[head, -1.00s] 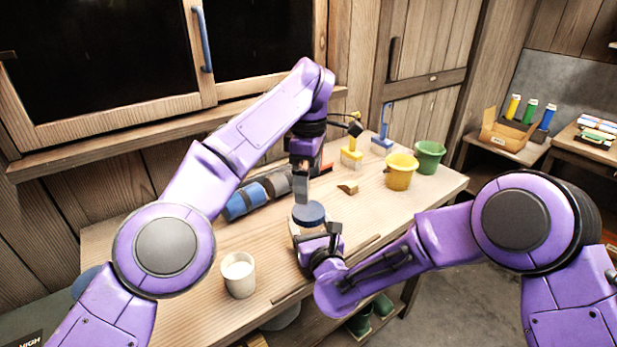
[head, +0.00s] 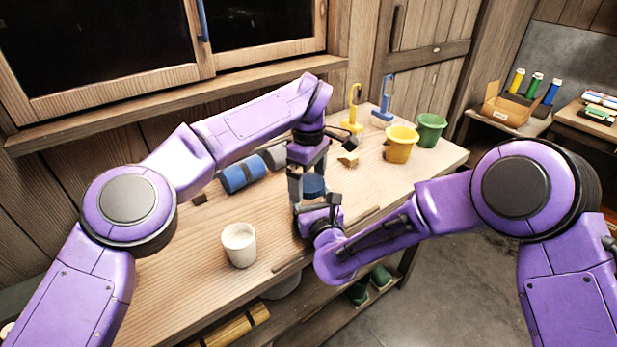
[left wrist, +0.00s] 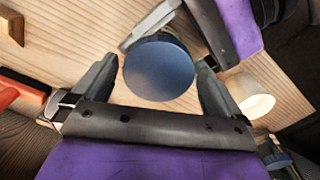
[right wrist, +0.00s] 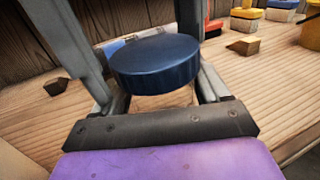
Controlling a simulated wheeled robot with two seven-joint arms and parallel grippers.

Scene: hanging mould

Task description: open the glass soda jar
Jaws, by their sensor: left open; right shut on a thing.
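The soda jar stands upright on the workbench, with a round dark blue lid (head: 313,186) on top. The lid also shows in the left wrist view (left wrist: 159,68) and right wrist view (right wrist: 155,64). My right gripper (head: 318,212) is shut on the jar's body below the lid, from the near side. The glass body is mostly hidden by the gripper and lid. My left gripper (left wrist: 157,75) points down from above, open, with one finger on each side of the lid. Gaps show between these fingers and the lid in the left wrist view.
A white cup (head: 239,245) stands left of the jar near the front edge. A blue roll (head: 242,174) lies behind. A small wooden wedge (head: 348,160), a yellow bucket (head: 400,144) and a green bucket (head: 430,130) stand to the right.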

